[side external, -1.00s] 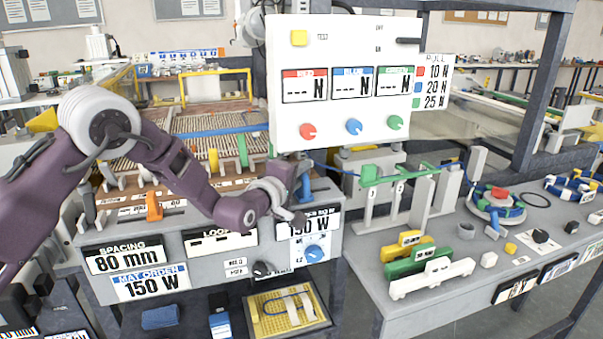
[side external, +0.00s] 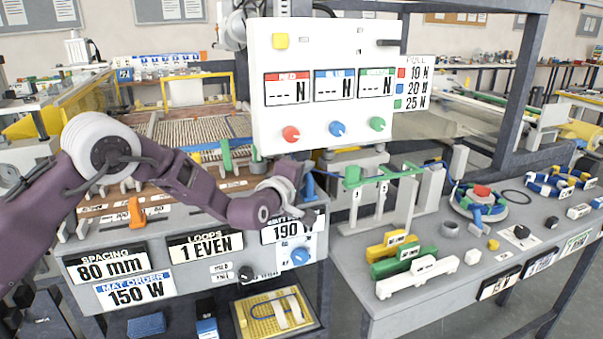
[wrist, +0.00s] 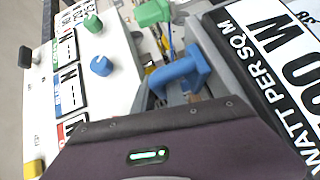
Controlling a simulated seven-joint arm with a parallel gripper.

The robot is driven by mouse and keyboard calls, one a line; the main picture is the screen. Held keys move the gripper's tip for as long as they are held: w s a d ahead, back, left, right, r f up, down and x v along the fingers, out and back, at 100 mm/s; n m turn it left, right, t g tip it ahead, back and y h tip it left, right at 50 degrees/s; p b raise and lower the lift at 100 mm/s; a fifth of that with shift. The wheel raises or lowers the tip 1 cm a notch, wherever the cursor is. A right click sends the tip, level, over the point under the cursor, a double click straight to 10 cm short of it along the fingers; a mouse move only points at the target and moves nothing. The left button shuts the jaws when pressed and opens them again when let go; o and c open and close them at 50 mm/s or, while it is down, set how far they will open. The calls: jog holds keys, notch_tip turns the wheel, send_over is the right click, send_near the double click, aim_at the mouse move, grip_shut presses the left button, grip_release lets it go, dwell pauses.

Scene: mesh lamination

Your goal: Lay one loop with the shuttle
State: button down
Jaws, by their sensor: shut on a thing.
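My gripper (side external: 306,213) is at the right end of the bench front, beside the watt display. It is shut on a blue piece, seemingly the shuttle (side external: 308,187), which stands up behind it. In the wrist view the blue shuttle (wrist: 182,72) has a wide handle and sits at my jaws; the fingertips are mostly hidden. The mesh mat (side external: 185,135) lies behind my arm, with a blue bar (side external: 208,147) across it. Part of the mat is hidden by my arm and the white panel. The loops display (side external: 205,246) reads "1 EVEN".
The white pull panel (side external: 325,85) stands behind my gripper. A green-topped guide stand (side external: 352,182) is to the right, with yellow, green and white blocks (side external: 417,277) before it. An orange clip (side external: 136,212) stands at the front left of the bench.

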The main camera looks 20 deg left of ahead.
jog(key=c, duration=1.6)
grip_release()
jog(key=shift+d, duration=0.15)
jog(key=shift+c, duration=0.2)
jog(key=s, duration=0.4)
jog(key=s+r, duration=0.1)
jog(key=s, duration=0.2)
jog(key=s+a+r+m+g+h, duration=0.1)
jog(key=s+a+r+m+g, duration=0.15)
jog(key=s+r+m, duration=0.35)
jog(key=s+a+r+m+g+h, duration=0.1)
jog(key=s+a+r+m+g, duration=0.2)
jog(key=s, duration=0.6)
jog(key=s+a+f+m+g, duration=0.1)
jog(key=s+a+m, duration=0.1)
jog(key=s, duration=0.8)
jog(key=s+a+f+m+g+y, duration=0.1)
jog(key=s+a+m+g, duration=0.1)
jog(key=s, duration=0.8)
jog(key=s+a+f+m+g, duration=0.2)
jog(key=s+a+m, duration=0.1)
jog(key=s, duration=0.8)
jog(key=shift+y, duration=0.4)
